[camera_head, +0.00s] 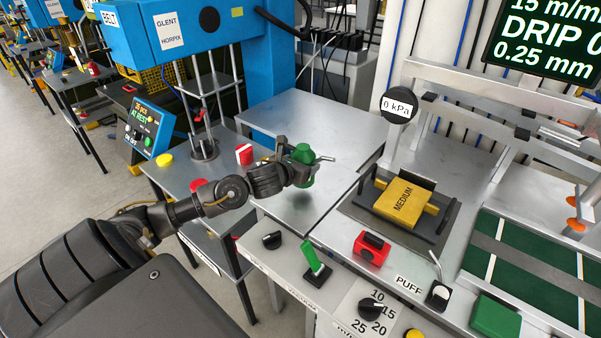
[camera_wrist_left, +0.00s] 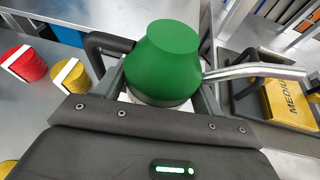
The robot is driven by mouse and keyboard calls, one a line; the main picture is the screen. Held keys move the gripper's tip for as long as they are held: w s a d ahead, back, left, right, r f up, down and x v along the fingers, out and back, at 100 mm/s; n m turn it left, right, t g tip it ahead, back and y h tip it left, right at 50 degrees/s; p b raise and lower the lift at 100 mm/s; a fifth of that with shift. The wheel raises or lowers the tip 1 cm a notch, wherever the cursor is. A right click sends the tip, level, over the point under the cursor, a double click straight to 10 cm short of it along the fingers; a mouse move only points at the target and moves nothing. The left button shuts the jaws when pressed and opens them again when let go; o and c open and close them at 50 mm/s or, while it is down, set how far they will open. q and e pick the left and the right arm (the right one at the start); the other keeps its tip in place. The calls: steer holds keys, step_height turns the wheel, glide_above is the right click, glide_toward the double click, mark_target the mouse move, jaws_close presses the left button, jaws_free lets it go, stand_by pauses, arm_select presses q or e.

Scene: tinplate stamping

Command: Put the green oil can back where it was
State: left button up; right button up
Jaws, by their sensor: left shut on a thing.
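The green oil can (camera_head: 304,155) has a metal spout that points right and a dark handle. My left gripper (camera_head: 296,172) is shut on it, above the grey metal table, with a shadow on the table below. In the left wrist view the can (camera_wrist_left: 168,58) stands between the fingers of the left gripper (camera_wrist_left: 160,95), its green top toward the camera. The lower part of the can is hidden by the gripper. My right gripper is not in view.
A red-and-white can (camera_head: 244,154) stands on the table at left; the wrist view shows a yellow one (camera_wrist_left: 72,76) too. A yellow MEDIUM block (camera_head: 404,200) sits in a dark fixture at right. A green lever (camera_head: 315,260) and red box (camera_head: 371,248) stand in front. The table behind the can is clear.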

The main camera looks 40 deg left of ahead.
arm_select(q)
steer(key=shift+w+a+f, duration=0.15)
steer(key=shift+a+f, duration=0.1)
step_height(320, 180, down, 3)
steer(key=shift+a+r+p, duration=0.1)
steer(key=shift+a+p, duration=0.05)
steer(key=shift+p, duration=0.4)
steer(key=shift+f, duration=0.25)
steer(key=shift+f, duration=0.15)
steer(key=o, duration=1.4)
